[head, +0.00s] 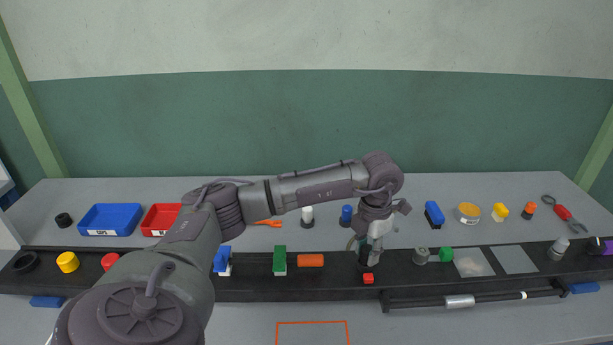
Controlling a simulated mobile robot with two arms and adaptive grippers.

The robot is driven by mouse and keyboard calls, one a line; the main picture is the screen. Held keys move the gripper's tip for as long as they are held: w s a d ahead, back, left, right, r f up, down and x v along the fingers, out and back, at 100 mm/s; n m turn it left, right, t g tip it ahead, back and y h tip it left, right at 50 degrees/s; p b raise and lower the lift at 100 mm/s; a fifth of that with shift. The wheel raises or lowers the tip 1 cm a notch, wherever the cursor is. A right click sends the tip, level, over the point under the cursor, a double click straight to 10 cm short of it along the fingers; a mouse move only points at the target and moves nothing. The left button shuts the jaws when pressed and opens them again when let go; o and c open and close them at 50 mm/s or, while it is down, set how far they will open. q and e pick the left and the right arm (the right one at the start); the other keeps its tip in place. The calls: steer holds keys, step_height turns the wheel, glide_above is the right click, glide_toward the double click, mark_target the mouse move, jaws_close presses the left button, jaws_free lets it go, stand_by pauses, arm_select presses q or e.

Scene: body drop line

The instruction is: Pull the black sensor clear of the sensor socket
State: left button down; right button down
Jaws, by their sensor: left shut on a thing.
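My left gripper (368,250) comes down from above at the middle of the dark rail and is shut. The black sensor (363,260) shows as a small dark shape at its fingertips, and the gripper is shut on it. The sensor socket is not clearly seen; the fingers and the dark rail hide where the sensor's lower end is, so I cannot tell whether it is in the socket. My right gripper is not in view.
Blue (139,218) and red (150,229) trays stand behind. An orange outline (312,323) in front is empty.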

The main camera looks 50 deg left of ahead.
mark_target(368, 247)
arm_select(q)
steer(key=shift+r+p, duration=0.6)
steer(key=shift+r, duration=0.4)
stand_by(0.3)
steer(key=shift+r+p, duration=1.85)
steer(key=shift+r, duration=1.1)
